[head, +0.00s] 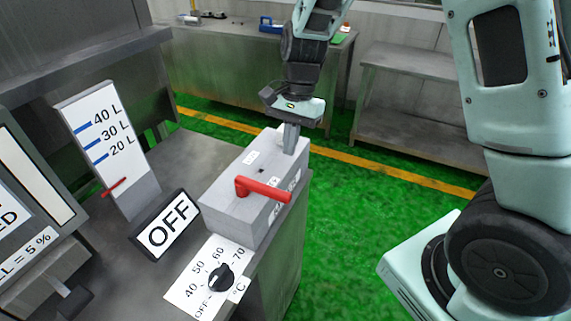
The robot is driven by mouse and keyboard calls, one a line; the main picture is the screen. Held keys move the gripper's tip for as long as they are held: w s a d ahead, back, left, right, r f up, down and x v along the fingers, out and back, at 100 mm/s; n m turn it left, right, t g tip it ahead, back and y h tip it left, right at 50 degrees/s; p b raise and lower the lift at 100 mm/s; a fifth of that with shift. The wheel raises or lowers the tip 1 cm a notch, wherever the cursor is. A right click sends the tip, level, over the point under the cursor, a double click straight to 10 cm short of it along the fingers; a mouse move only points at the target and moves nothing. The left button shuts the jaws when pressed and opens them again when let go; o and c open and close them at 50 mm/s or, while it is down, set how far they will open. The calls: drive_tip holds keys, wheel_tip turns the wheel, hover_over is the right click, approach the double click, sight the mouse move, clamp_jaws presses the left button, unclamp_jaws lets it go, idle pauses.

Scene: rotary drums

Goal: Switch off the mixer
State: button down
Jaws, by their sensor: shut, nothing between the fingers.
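A grey control box (236,207) stands on the metal bench, with small white labels on its top and front that are too small to read. A red lever handle (263,190) sticks out from it, pointing right and slightly down. My gripper (290,148) points down at the far right end of the box. Its fingers are shut and empty, at or just above the box top, apart from the red lever. I cannot tell whether the fingertips touch the box. No thing in view is labelled as the mixer.
A black knob (221,277) on a temperature scale sits in front of the box. A level gauge (108,140) with a red pointer stands at left. Metal tables (412,62) stand behind, across green floor (340,220) with a yellow line.

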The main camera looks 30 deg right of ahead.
drive_tip(key=shift+b+v, duration=0.3)
drive_tip(key=shift+v, duration=1.7)
